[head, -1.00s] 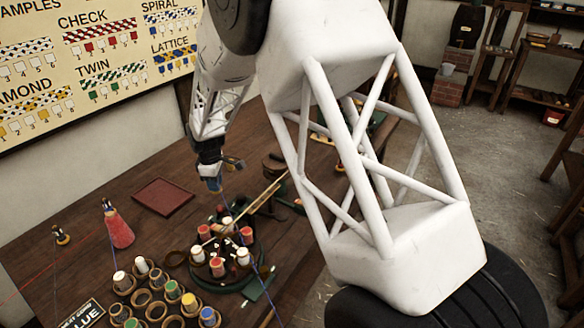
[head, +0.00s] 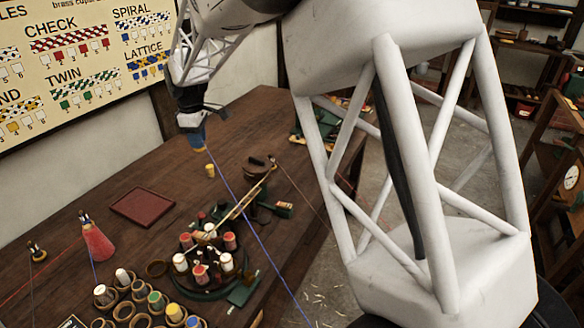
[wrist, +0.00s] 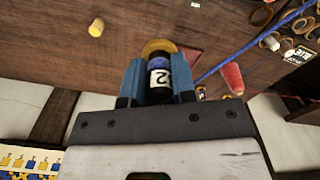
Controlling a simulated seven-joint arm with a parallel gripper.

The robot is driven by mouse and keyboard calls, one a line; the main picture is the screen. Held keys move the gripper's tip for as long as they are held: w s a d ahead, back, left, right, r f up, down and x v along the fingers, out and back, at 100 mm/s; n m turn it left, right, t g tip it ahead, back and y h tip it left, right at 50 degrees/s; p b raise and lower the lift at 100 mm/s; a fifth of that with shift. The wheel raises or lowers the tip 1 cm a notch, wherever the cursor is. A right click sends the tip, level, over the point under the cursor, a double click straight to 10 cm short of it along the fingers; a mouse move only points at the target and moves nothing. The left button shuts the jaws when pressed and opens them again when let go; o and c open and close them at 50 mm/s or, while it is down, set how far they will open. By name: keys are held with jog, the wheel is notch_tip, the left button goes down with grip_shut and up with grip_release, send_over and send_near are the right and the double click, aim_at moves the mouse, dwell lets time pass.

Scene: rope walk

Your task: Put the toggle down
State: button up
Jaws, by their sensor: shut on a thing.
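My gripper (head: 192,128) is shut on a dark, roundish piece that I take for the toggle (wrist: 160,72). In the wrist view it sits between the two blue fingers, with a white label that seems to read 2 and a yellow-brown round end beyond. In the head view, its yellowish end (head: 198,148) shows below the fingers, held above the far part of the dark wooden table (head: 130,255). A blue cord (head: 245,220) runs taut from near the gripper toward the lower right.
A small yellow cylinder (head: 210,170) stands on the table near the gripper. A red tray (head: 143,207) lies left. A round stand with red and white bobbins (head: 205,265) and a wooden arm (head: 245,203) is nearer. A red cone (head: 97,243) stands further left.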

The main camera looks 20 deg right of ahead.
jog(key=s+d+m, duration=0.2)
jog(key=d+m, duration=0.3)
jog(key=d, duration=2.7)
notch_tip(320, 180, down, 18)
jog(key=shift+d, duration=0.15)
jog(key=shift+w+f, duration=0.1)
jog(key=w, duration=0.5)
jog(key=w+d+f, duration=0.1)
jog(key=w, duration=0.4)
jog(key=w+d, duration=0.1)
jog(key=w, duration=0.4)
jog(key=shift+w+d+f, duration=0.2)
jog(key=shift+w+d, duration=0.05)
jog(key=shift+w, duration=0.05)
jog(key=shift+f, duration=0.15)
jog(key=shift+f, duration=1.6)
